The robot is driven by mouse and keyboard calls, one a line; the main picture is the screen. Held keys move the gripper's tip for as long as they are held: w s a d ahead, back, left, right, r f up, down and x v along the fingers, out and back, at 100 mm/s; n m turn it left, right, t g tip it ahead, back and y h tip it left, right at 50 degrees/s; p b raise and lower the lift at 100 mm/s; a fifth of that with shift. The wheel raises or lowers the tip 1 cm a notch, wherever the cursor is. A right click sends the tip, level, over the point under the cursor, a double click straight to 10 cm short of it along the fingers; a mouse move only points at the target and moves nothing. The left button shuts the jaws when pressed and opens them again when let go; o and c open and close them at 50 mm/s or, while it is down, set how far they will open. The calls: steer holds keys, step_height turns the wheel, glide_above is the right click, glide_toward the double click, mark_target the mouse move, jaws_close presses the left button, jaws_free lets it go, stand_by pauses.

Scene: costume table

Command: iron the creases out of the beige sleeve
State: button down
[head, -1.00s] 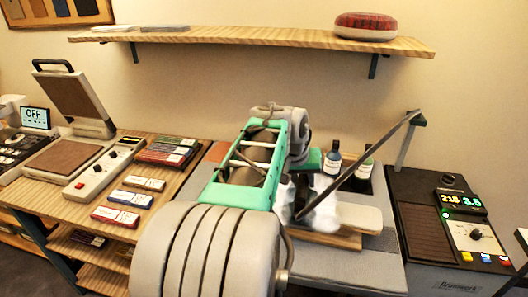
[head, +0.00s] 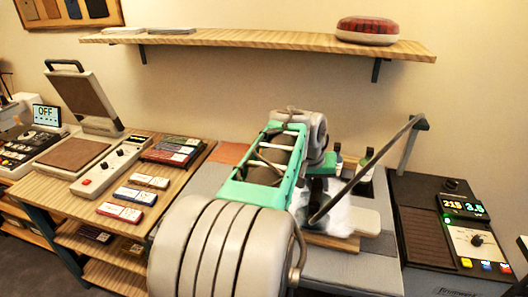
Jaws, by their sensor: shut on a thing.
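My gripper (head: 320,168) is seen from behind, past my own arm, over the ironing surface at centre right. Its fingers are mostly hidden. It is shut on the iron, which is largely hidden by the arm; a dark hose or cord (head: 366,172) runs from there up to a post at the right. White steam (head: 345,212) hangs around the iron. A pale beige, rounded end (head: 368,221) shows just right of the steam, on a wooden-based board (head: 335,241). It seems to be the sleeve on its board; its creases cannot be made out.
Two dark bottles (head: 364,168) stand close behind the gripper. A dark steam station (head: 420,223) with lit displays is at right. A heat press (head: 83,120) reading OFF and small boxes are at left. A wall shelf (head: 250,43) spans above.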

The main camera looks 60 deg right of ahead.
steer(key=shift+w+d+r, duration=0.1)
steer(key=shift+r, duration=0.6)
steer(key=shift+w+r+p, duration=0.15)
steer(key=shift+r+p, duration=0.25)
steer(key=shift+r, duration=0.2)
steer(key=shift+r+p, duration=1.95)
steer(key=shift+r, duration=0.95)
